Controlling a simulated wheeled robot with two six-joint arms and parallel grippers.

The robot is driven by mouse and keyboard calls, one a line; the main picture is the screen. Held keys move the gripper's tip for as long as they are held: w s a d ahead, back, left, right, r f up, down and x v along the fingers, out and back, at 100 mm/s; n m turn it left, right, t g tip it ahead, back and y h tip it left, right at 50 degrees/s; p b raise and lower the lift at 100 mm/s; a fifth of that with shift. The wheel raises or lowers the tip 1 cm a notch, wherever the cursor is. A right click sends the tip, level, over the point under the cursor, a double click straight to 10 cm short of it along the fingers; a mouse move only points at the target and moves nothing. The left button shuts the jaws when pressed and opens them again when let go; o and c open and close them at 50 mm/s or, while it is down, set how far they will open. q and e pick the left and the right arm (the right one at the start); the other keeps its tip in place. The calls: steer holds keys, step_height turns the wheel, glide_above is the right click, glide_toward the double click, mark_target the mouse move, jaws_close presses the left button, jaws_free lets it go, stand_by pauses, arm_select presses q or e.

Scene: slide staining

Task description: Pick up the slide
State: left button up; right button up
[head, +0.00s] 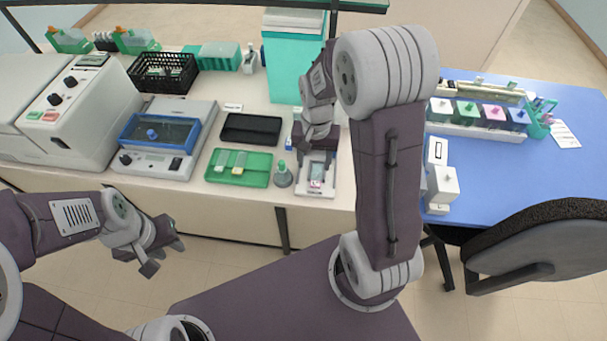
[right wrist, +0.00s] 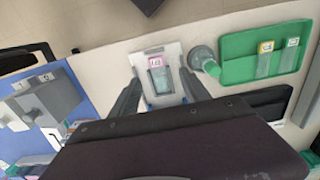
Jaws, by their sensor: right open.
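A glass slide with a pink label (head: 316,181) lies on a small white stand (head: 302,191) at the table's front edge. In the right wrist view the slide (right wrist: 158,79) lies flat on the white stand (right wrist: 139,60). My right gripper (head: 317,158) is open and empty just above the stand. In the right wrist view its two fingers (right wrist: 160,90) are spread on either side of the slide, not closed on it. My left gripper (head: 164,258) is open and empty, off the table's front edge at lower left.
A green tray (head: 257,181) with two other slides lies left of the stand. A grey bottle with a green cap (head: 283,179) stands between them. A dark tray (head: 250,129) lies behind. A white device (head: 439,186) stands on the blue mat to the right.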

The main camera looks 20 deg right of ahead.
mark_target(315, 183)
steer(key=shift+s+d+f, duration=0.5)
steer(key=shift+d+f, duration=0.2)
steer(key=shift+f, duration=0.2)
steer(key=shift+w+a+f, duration=0.2)
steer(key=shift+f, duration=0.3)
steer(key=shift+w+a+f, duration=0.15)
steer(key=shift+a+f, duration=0.05)
steer(key=shift+f, duration=0.25)
steer(key=shift+w+a+f, duration=0.1)
steer(key=shift+w+a, duration=0.05)
steer(key=shift+a, duration=0.1)
steer(key=f, duration=0.4)
steer(key=shift+s+d+f+p, duration=0.4)
steer(key=shift+f, duration=0.2)
steer(key=shift+w+a, duration=0.15)
steer(key=shift+a, duration=0.05)
steer(key=shift+c, duration=0.3)
steer(key=shift+d, duration=0.1)
jaws_close()
arm_select(q)
steer(key=shift+s+d+r, duration=0.15)
steer(key=shift+d+r, duration=0.2)
steer(key=shift+r, duration=0.15)
arm_select(e)
steer(key=shift+r, duration=0.15)
